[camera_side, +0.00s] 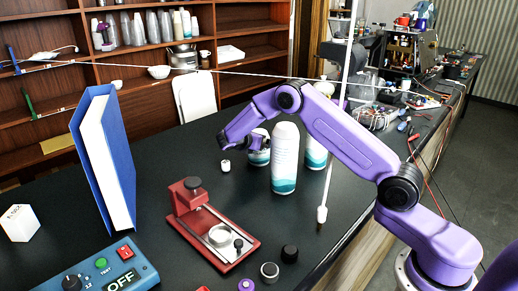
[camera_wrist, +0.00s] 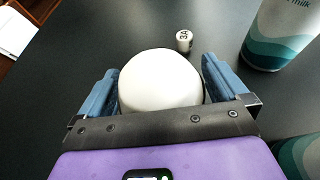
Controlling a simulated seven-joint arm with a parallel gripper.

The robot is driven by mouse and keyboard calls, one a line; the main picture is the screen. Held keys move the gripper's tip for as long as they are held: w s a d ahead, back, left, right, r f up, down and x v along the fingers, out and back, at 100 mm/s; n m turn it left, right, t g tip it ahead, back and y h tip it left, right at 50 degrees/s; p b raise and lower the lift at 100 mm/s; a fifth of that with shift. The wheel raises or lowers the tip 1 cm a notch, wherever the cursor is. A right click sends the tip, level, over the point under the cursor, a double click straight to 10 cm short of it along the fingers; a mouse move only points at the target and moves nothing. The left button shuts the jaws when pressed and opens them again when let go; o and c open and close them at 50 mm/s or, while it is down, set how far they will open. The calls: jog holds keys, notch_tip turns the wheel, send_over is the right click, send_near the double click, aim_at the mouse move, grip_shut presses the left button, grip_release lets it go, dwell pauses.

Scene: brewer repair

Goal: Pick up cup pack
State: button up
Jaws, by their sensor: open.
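A white, round-topped object (camera_wrist: 160,85) sits between the two blue fingers of my gripper (camera_wrist: 160,68) in the wrist view. In the side view, a white and teal object (camera_side: 259,157) stands on the dark table under my gripper (camera_side: 247,145), which partly covers it. My gripper is open around it, and I cannot tell whether either finger touches it. Its label is hidden, so I cannot confirm that it is the cup pack. A tall white and teal container (camera_side: 285,160) stands just to its right, marked "milk" in the wrist view (camera_wrist: 285,35).
Another white and teal container (camera_side: 317,152) stands behind the tall one. A small white cylinder (camera_side: 225,165) marked "3A" is nearby. A blue binder (camera_side: 120,165) stands left. A red press (camera_side: 210,225) and a blue control box (camera_side: 100,275) are in front.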

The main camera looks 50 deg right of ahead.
jog(key=shift+r, duration=0.1)
jog(key=c, duration=1)
